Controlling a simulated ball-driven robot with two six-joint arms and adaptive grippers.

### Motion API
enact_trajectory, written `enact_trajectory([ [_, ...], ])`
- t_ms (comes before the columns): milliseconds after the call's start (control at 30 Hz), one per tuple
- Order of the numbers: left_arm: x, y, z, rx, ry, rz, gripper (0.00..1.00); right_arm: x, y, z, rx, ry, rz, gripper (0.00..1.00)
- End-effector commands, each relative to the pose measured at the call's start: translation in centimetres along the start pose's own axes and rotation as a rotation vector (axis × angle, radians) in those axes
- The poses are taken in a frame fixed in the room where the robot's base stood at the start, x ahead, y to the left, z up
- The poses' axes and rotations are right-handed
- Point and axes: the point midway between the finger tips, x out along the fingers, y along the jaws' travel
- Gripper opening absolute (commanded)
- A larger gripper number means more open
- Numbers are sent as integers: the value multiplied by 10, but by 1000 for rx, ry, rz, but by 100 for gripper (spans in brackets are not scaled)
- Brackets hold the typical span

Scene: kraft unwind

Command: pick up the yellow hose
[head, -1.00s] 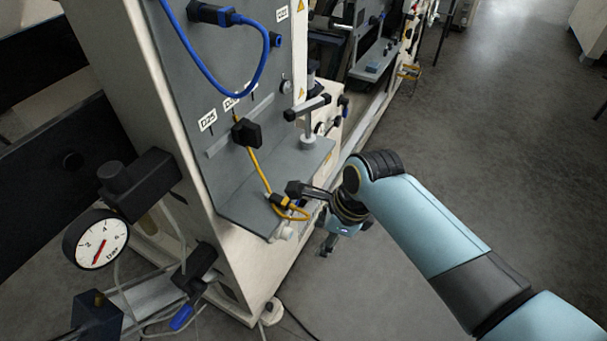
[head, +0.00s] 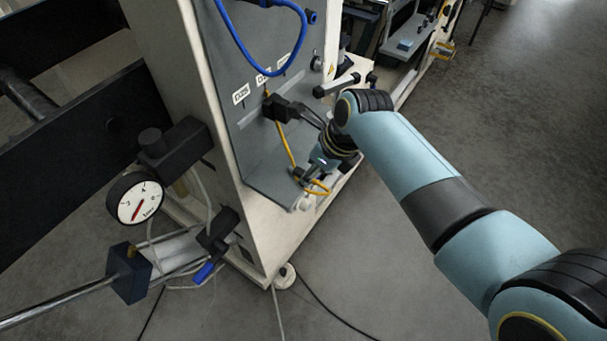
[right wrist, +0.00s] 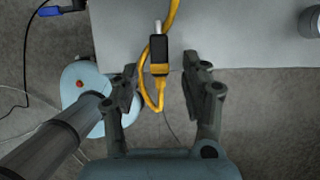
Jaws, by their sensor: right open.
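My right gripper (head: 308,150) is at the lower part of the hose, partly hidden by my own arm. In the right wrist view, the gripper (right wrist: 160,68) is open. The hose's black end piece (right wrist: 159,54) and its yellow loop (right wrist: 148,92) lie between the two fingers, with gaps on both sides. My left gripper is not in view.
A blue hose (head: 239,45) hangs higher on the panel. A pressure gauge (head: 135,198) and a dark clamp (head: 178,152) stand to the left of the machine. A black-handled clamp (head: 338,84) sits behind the gripper. Open floor (head: 400,270) lies in front and to the right.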

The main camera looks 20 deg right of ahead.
Motion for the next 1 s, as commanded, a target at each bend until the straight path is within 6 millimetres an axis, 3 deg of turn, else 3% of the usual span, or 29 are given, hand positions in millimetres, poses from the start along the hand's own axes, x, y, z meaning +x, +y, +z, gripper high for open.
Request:
enact_trajectory([
  [100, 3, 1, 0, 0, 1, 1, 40, 12, 0, 0, 0, 0, 1, 46],
  [333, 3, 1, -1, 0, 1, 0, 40, 13, 0, 0, 0, 0, 0, 46],
  [700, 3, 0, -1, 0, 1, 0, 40, 13, 0, 0, 0, 0, 0, 0],
  [1000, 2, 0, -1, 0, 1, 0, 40, 12, 0, 0, 0, 0, -1, 0],
])
